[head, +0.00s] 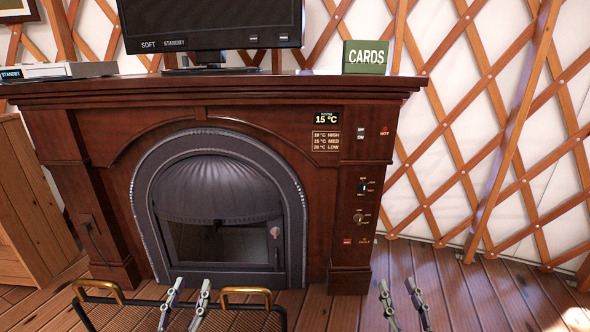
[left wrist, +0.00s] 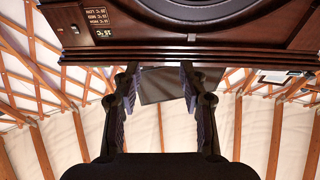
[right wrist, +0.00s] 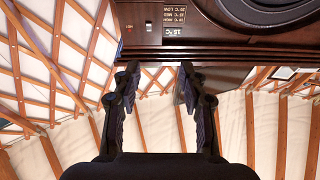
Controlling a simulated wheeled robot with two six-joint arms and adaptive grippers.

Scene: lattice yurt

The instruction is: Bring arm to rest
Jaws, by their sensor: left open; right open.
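My left gripper (head: 186,298) is low in the head view, in front of the dark wooden fireplace (head: 225,105). Its two fingers stand apart with nothing between them, and they show open in the left wrist view (left wrist: 160,76). My right gripper (head: 402,298) is low and right of the fireplace's control column, over the plank floor in the picture. Its fingers also stand apart and empty, as the right wrist view (right wrist: 158,76) shows. Both wrist views show the fireplace upside down, with the grippers apart from it.
A black screen (head: 212,25), a green CARDS box (head: 365,57) and a flat grey device (head: 58,71) stand on the mantel. A black mesh guard (head: 240,319) with brass handles is low in front. A wooden cabinet (head: 30,205) stands left. Plank floor (head: 480,290) at right is clear.

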